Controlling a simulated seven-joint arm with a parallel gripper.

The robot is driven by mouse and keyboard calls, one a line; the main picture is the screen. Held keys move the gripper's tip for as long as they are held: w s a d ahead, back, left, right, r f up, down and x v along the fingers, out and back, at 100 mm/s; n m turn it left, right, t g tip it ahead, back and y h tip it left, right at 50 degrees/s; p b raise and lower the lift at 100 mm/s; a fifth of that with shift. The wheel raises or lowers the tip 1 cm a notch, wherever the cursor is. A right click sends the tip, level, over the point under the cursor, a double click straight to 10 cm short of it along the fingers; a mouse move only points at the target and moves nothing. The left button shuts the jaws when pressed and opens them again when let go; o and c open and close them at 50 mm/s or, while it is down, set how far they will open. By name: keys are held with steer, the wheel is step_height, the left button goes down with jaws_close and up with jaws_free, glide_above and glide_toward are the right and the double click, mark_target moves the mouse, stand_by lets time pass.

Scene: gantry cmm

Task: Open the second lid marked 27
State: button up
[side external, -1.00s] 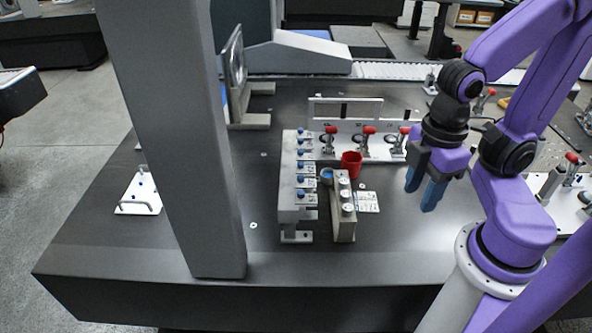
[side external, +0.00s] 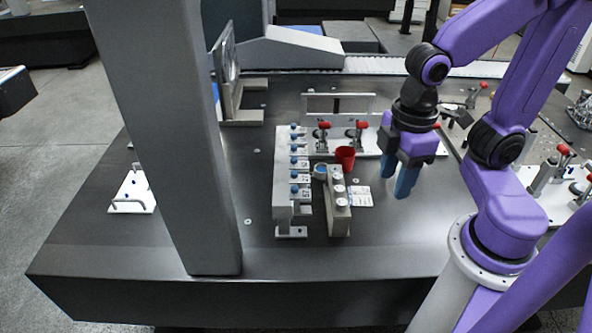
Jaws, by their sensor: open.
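A grey block (side external: 333,212) on the table carries a row of small round white-topped lids (side external: 339,190). The opening at its far end shows a blue rim (side external: 320,170). The markings on the lids are too small to read, so I cannot tell which is marked 27. My gripper (side external: 396,184) points down with its blue fingers apart and empty. It is to the right of the block, above the table and apart from the lids.
A red cup (side external: 345,157) stands just behind the block. A grey rack with blue knobs (side external: 283,195) stands close on its left. A white printed card (side external: 360,196) lies to its right. Red-handled clamps (side external: 324,130) stand behind. A grey column (side external: 185,150) rises at left.

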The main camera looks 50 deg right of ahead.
steer(key=w+a+r+m, duration=0.1)
steer(key=w+a+m, duration=0.15)
steer(key=w, duration=1.15)
steer(key=m, duration=0.3)
glide_toward(294, 172)
step_height(294, 172, down, 8)
steer(key=shift+a+f, duration=0.1)
steer(key=shift+a, duration=0.05)
steer(key=shift+c, duration=0.3)
